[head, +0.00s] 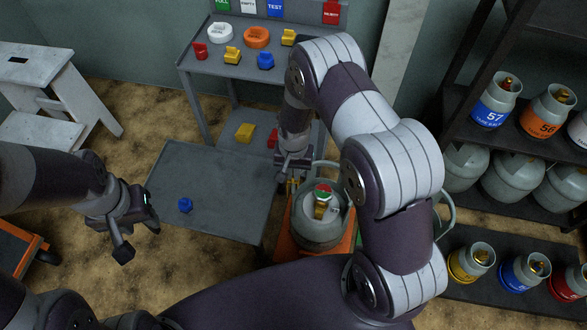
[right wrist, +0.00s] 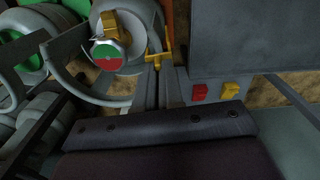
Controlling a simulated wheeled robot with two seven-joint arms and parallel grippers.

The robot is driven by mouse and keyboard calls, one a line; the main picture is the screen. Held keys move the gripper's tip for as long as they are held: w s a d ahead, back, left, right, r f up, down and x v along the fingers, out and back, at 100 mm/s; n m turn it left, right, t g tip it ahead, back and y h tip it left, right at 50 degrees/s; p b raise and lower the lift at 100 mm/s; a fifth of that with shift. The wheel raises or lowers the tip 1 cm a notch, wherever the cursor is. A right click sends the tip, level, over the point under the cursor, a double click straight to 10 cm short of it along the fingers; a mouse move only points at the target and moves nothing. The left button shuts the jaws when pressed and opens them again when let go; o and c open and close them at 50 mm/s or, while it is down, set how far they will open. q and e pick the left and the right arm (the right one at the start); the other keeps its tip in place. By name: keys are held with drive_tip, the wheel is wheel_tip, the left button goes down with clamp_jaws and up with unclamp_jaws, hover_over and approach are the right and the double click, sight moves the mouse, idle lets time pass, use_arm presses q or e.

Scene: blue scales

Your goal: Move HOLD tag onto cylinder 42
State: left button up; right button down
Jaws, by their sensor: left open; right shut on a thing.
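A grey gas cylinder (head: 317,232) with a brass valve and a red-and-green disc stands upright on an orange base; its number does not show. It also shows in the right wrist view (right wrist: 128,20). My right gripper (head: 292,180) is beside the cylinder's collar, shut on a thin yellow piece (head: 294,187), likely the HOLD tag; its lettering cannot be read. In the right wrist view the yellow tag (right wrist: 154,57) is at the tips of my right gripper (right wrist: 157,72), close to the collar; contact cannot be told. My left gripper (head: 138,240) is open and empty at the left.
A grey bench (head: 205,68) at the back holds coloured caps and rings below labelled tags. A low grey platform (head: 215,195) bears a blue cap (head: 185,205). Shelves with cylinders (head: 497,100) fill the right. A white step stool (head: 50,85) stands left.

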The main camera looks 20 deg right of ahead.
drive_tip(key=shift+f+b, duration=0.5)
drive_tip(key=shift+f, duration=0.55)
drive_tip(key=c, duration=1.2)
unclamp_jaws()
wheel_tip(320, 180, up, 8)
drive_tip(key=p, duration=0.7)
drive_tip(key=shift+f, duration=0.2)
